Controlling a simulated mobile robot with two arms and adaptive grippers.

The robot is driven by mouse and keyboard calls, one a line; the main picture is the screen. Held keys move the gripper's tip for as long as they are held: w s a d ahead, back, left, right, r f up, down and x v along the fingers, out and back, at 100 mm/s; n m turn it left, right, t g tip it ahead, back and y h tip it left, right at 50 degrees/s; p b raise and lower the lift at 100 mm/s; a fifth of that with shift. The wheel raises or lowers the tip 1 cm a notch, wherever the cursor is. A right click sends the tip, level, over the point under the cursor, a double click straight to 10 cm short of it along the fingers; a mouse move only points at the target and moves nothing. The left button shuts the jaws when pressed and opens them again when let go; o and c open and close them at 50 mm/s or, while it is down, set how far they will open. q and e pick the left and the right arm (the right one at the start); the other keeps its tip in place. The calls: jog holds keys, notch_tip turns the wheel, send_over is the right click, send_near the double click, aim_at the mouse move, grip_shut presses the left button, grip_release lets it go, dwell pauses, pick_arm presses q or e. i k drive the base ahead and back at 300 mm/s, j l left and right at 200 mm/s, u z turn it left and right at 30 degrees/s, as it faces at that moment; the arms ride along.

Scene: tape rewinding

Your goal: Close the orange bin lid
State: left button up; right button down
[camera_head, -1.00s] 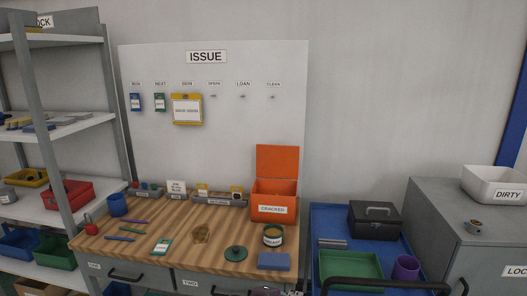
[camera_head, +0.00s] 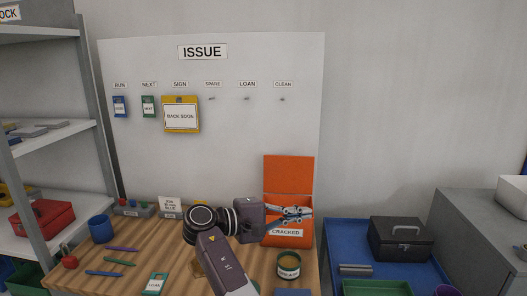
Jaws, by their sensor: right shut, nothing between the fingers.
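The orange bin (camera_head: 269,236), labelled CRACKED, stands at the back right of the wooden bench. Its orange lid (camera_head: 289,172) is open and stands upright at the back of the bin. My right gripper (camera_head: 305,213) is shut and empty at the bin's opening, in front of the lower part of the lid. It hides part of the opening and the bin's left side. I cannot tell whether it touches the lid or the bin. My left gripper is not in view.
My right arm covers the middle of the bench. An open tin (camera_head: 289,270) stands in front of the bin. A blue cart (camera_head: 343,233) with a black box (camera_head: 400,240) is at the right. A white board (camera_head: 230,140) is behind the bin.

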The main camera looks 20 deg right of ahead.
aim_at(289, 175)
jog(key=i, duration=1.3)
